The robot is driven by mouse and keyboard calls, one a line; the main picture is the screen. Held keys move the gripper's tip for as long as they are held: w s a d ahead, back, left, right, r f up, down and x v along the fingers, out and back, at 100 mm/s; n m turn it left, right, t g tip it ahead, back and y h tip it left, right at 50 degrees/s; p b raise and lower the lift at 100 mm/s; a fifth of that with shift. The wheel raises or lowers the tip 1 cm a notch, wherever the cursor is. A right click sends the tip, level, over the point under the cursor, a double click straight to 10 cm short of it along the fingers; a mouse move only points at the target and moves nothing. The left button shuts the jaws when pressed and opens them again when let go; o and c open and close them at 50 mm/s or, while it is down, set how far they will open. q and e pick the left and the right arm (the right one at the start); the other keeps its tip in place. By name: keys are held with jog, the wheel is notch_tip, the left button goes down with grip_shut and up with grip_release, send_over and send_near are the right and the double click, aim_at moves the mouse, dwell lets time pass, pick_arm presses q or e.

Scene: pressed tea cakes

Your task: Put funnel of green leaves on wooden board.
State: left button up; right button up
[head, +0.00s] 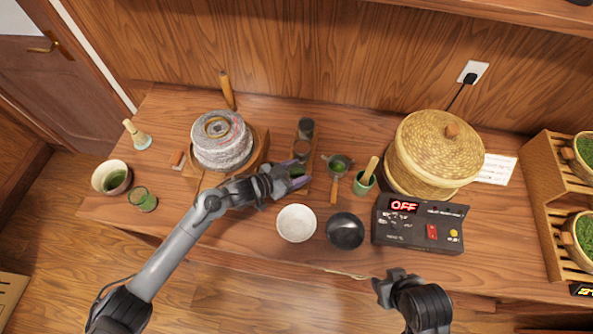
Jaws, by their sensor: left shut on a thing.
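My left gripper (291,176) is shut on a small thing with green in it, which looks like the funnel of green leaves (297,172). The fingers hide most of it. The gripper is over the near part of a narrow wooden board (312,166); I cannot tell if the funnel touches the board. A dark canister (306,127) and a brown round piece (301,148) stand at the board's far part. My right gripper (385,290) is at the table's front edge, away from these things; its fingers are not clear.
A strainer with green powder (339,164) and a green cup (364,183) are right of the board. A white bowl (296,223) and a black bowl (345,231) are in front. A stone mill (221,142) stands left; a woven basket (435,153) and control box (420,224) stand right.

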pick_arm(q)
jog(key=shift+f, duration=0.15)
jog(key=o, duration=1.1)
